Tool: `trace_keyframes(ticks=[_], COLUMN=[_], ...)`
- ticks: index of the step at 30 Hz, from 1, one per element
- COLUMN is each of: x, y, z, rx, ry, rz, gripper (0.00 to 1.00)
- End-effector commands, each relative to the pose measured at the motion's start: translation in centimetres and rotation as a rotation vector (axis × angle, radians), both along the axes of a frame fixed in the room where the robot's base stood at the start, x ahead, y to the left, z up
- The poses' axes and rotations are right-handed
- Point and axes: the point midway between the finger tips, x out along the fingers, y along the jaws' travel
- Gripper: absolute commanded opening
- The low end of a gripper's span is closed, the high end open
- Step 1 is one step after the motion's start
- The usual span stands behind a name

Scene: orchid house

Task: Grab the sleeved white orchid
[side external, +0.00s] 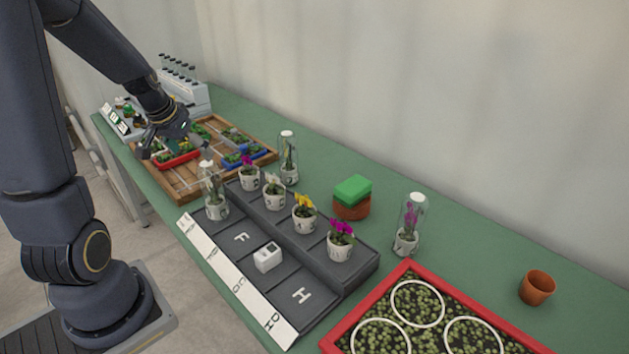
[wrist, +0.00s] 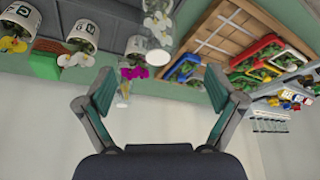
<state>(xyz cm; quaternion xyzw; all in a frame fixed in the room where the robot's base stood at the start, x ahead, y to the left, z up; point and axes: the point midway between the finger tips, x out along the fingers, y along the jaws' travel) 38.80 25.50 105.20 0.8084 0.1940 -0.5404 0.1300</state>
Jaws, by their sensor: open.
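A potted orchid in a clear sleeve (side external: 214,192) stands upright at the far left end of the dark stepped rack; its bloom looks pale but is hard to make out. A second sleeved orchid (side external: 288,158) stands behind the rack, its bloom colour unclear. A third sleeved orchid (side external: 410,226), with purple-pink bloom, stands right of the rack. My gripper (side external: 180,150) is open and empty above the wooden tray, left of and above the nearest sleeved orchid. In the wrist view my gripper (wrist: 158,76) has its fingers spread; a clear sleeve (wrist: 158,24) shows beyond them at the top.
The dark rack (side external: 240,239) holds several unsleeved potted orchids and a small white block (side external: 267,257). A wooden tray (side external: 172,188) holds red and blue planters. A green sponge-like block (side external: 353,188), a red-rimmed seedling tray (side external: 376,295) and an empty terracotta pot (side external: 537,289) stand to the right.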

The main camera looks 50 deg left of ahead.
Motion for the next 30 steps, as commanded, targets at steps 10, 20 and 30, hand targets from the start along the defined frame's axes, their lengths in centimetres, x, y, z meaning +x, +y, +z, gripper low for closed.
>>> trace_keyframes(ticks=[10, 20, 30], x=[1.5, 3.6, 3.8], y=[0.7, 1.4, 1.5], z=[-4.2, -8.2, -8.6], rx=[0.0, 0.0, 0.001], ry=[0.001, 0.001, -0.001], rz=[0.0, 0.0, -0.001], gripper=[0.93, 0.93, 0.89])
